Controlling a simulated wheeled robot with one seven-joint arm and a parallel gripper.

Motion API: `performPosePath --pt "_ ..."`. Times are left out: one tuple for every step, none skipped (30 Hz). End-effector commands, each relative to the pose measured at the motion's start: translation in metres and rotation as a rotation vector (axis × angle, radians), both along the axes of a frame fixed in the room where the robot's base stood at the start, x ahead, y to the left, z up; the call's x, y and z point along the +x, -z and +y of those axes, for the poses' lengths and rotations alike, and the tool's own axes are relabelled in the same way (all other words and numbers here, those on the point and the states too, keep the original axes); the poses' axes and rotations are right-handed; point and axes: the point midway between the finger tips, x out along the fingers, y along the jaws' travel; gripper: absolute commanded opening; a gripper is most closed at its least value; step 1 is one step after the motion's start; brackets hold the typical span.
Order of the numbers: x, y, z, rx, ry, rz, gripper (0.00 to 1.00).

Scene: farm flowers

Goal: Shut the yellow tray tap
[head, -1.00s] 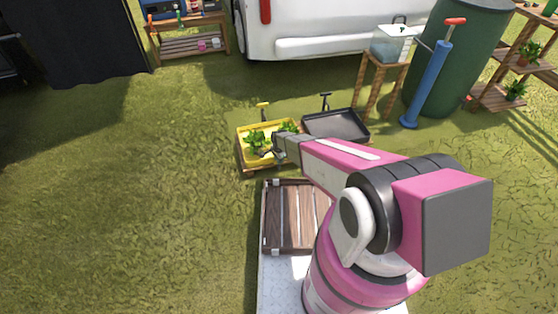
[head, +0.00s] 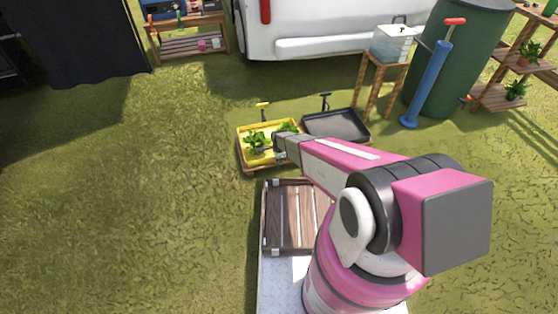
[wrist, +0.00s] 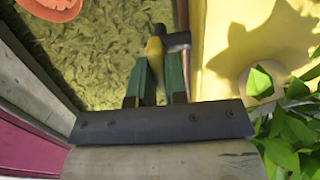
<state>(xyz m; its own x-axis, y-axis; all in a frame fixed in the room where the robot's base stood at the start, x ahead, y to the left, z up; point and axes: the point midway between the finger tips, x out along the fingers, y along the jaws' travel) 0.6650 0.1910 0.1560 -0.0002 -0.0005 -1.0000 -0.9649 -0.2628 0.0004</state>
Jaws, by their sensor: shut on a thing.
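The yellow tray (head: 240,148) stands on the grass in front of my base with green plants (head: 256,141) in it. In the wrist view its pale yellow wall (wrist: 222,82) is on the right. My gripper (wrist: 156,85) is beside that wall, with its two green fingers shut on a yellow tap handle (wrist: 154,50). A grey-brown pipe-like part (wrist: 177,41) joins the handle's far end near the wall. In the head view my gripper (head: 279,157) is at the tray's right front, where my arm hides the tap handle.
A black tray (head: 335,125) stands right of the yellow one. Upright posts with a yellow top (head: 263,106) and a black top (head: 326,99) stand behind them. A wooden crate (head: 288,222) is nearer me. A blue pump (head: 427,85) stands at right. Open grass lies left.

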Motion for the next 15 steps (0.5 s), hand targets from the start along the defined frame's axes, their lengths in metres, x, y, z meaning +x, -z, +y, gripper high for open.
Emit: performPosePath --pt "0.0001 -0.0009 0.0000 0.001 0.004 -0.001 0.00" --pt "0.0001 -0.0009 0.0000 0.001 0.005 -0.001 0.00" --pt "0.0001 -0.0009 0.0000 0.001 0.005 -0.001 0.00" --pt "0.0001 -0.0009 0.0000 0.001 0.005 -0.001 0.00" --pt "0.0001 -0.0009 0.0000 0.001 0.005 -0.001 0.24" --pt "0.0001 -0.0009 0.0000 0.001 0.004 -0.001 0.37" --pt "0.0001 -0.0008 0.0000 0.001 0.004 -0.001 0.39" --pt "0.0001 -0.0007 0.0000 0.001 0.004 -0.001 0.39" --pt "0.0000 -0.0006 0.0000 0.001 0.003 -0.001 0.39" --pt "0.0000 -0.0006 0.0000 0.001 0.003 -0.001 0.39" --pt "0.0000 -0.0005 0.0000 0.001 0.003 -0.001 0.39" --pt "0.0000 -0.0004 0.0000 0.001 0.003 0.000 0.39" --pt "0.0001 -0.0004 0.0000 0.001 0.002 0.000 0.39" --pt "0.0000 -0.0004 0.0000 0.001 0.002 0.000 0.39" --pt "0.0000 -0.0007 0.0000 0.001 0.002 0.000 0.39"
